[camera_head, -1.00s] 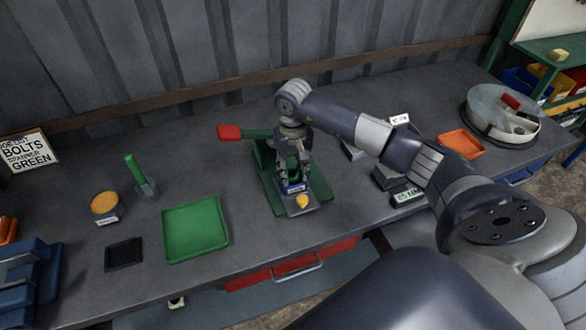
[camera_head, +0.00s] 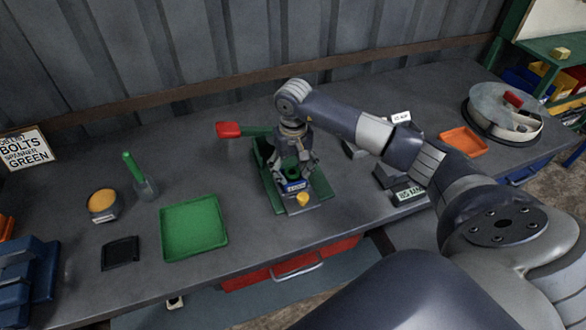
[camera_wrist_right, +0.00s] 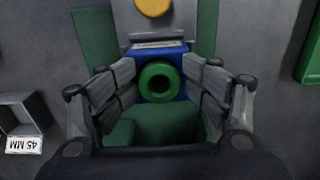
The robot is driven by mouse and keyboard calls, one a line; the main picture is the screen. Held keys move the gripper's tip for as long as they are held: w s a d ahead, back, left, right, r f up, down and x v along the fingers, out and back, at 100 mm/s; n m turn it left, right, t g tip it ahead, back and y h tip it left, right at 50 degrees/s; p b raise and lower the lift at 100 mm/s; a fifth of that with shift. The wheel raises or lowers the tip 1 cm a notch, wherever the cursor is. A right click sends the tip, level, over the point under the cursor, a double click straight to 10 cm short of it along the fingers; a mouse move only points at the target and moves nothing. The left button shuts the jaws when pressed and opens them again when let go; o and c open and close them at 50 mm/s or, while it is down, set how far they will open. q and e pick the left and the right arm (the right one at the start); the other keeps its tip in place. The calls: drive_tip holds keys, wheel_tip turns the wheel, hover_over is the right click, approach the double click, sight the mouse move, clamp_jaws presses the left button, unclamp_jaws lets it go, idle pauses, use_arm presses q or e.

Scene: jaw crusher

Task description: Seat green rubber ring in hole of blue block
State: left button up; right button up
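The green rubber ring (camera_wrist_right: 159,82) is at the upper face of the blue block (camera_wrist_right: 166,54), its dark opening facing my right wrist camera. I cannot tell how deep it sits in the hole, which it covers. In the head view the ring (camera_head: 290,170) shows between the fingers, beside the blue block (camera_head: 295,186) on the green fixture (camera_head: 318,186). My right gripper (camera_head: 297,168) is open around the ring. In the wrist view its fingers (camera_wrist_right: 160,78) stand left and right with gaps to the ring. My left gripper is not in view.
A red-handled lever (camera_head: 230,130) reaches left from the fixture. A yellow knob (camera_head: 303,199) is at its front. A green tray (camera_head: 194,228) and black mat (camera_head: 120,253) lie left. Labelled dark blocks (camera_head: 400,185) and an orange tray (camera_head: 463,142) lie right.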

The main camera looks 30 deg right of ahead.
sight(293, 172)
drive_tip(key=shift+s+f, duration=0.25)
drive_tip(key=shift+r+p, duration=0.2)
drive_tip(key=shift+p, duration=0.2)
drive_tip(key=shift+w+r+p, duration=0.2)
drive_tip(key=shift+r+p, duration=0.1)
drive_tip(key=shift+r, duration=0.45)
wheel_tip(293, 172, up, 12)
drive_tip(key=b, duration=0.3)
drive_tip(key=shift+f, duration=0.2)
drive_tip(key=shift+d, duration=0.1)
